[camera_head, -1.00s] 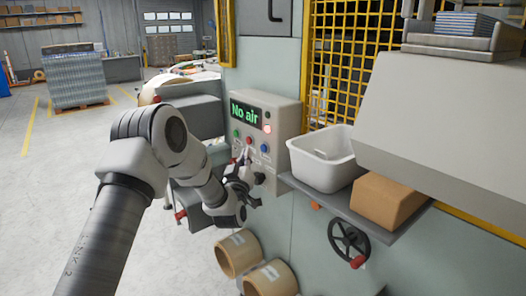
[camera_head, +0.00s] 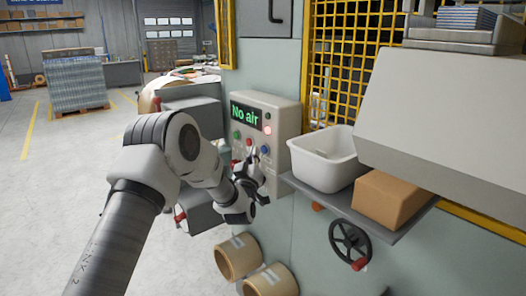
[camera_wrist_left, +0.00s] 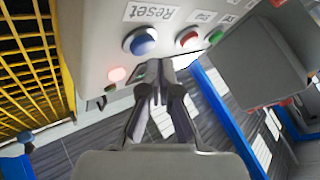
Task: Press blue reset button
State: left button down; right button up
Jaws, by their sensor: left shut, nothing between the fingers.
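The blue button (camera_head: 265,150) is on the grey control box (camera_head: 286,130), whose display (camera_head: 246,113) reads "No air". In the left wrist view the blue button (camera_wrist_left: 140,41) has a "Reset" label (camera_wrist_left: 152,13) beside it. My left gripper (camera_head: 256,156) is shut and empty, its tips at the panel just left of the blue button in the head view. In the wrist view the closed fingertips (camera_wrist_left: 154,72) are close below the button in the picture; I cannot tell whether they touch the panel. My right gripper is not in view.
A red button (camera_head: 249,142), a green button (camera_head: 237,135) and a lit red lamp (camera_head: 268,129) share the panel. A white bin (camera_head: 325,160) and a cardboard box (camera_head: 393,199) stand on a shelf to the right. A handwheel (camera_head: 350,243) is below.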

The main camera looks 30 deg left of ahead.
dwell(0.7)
pick_arm(q)
jog(key=shift+w+d+b, duration=0.15)
jog(key=shift+w+b, duration=0.25)
jog(key=shift+w+d+b, duration=0.15)
jog(key=shift+w+b, duration=0.2)
jog(key=shift+w, duration=0.05)
dwell(0.5)
jog(key=shift+s, duration=0.15)
jog(key=shift+s+a, duration=0.3)
jog(key=shift+s, duration=0.35)
